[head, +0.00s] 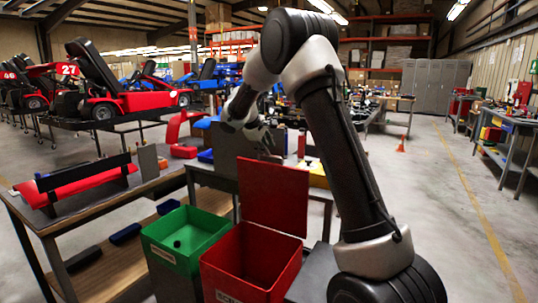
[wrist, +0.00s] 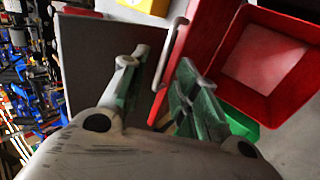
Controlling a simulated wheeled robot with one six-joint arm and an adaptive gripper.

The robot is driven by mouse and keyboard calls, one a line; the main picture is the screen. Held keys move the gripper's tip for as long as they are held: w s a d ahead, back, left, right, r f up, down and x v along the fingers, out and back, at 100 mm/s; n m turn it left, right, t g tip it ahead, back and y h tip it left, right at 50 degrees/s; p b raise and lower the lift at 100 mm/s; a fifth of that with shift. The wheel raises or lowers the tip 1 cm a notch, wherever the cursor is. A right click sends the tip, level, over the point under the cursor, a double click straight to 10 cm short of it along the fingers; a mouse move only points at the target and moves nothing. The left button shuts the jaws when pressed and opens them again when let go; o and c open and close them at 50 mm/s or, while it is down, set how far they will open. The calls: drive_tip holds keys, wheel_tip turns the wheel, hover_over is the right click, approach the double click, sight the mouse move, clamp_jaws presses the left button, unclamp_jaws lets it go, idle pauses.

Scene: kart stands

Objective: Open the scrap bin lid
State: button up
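The red bin (head: 240,284) stands at the lower middle of the head view, with a partly cut-off label on its front. Its red lid (head: 274,195) stands up, roughly upright, at the back of the bin, and the bin's mouth is open. In the wrist view the open red bin (wrist: 290,100) is at the upper right, and the lid (wrist: 207,30) shows as a narrow red strip with a pale bar handle (wrist: 172,50). My gripper (wrist: 160,85) is open, its fingers apart near the handle's lower end. I cannot tell whether they touch it. In the head view my gripper (head: 262,138) is above and behind the lid.
A workbench (head: 60,222) with red kart parts is at the left. Another table (head: 205,176) stands behind the bins.

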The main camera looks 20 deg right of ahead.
drive_tip(key=v, duration=0.5)
idle(0.3)
drive_tip(key=s+f+m+g+y, duration=0.1)
drive_tip(key=s+f+g, duration=0.1)
drive_tip(key=s+f, duration=0.5)
drive_tip(key=s+a+r+m+t+y, duration=0.1)
drive_tip(key=s+r+m+y, duration=0.1)
drive_tip(key=s, duration=1.8)
drive_tip(key=s+a+r+m+y, duration=0.1)
drive_tip(key=s+r+m+y, duration=0.2)
drive_tip(key=s, duration=1.6)
drive_tip(key=shift+s+a+r+m+t, duration=0.35)
drive_tip(key=shift+r+m, duration=0.25)
drive_tip(key=shift+r, duration=0.5)
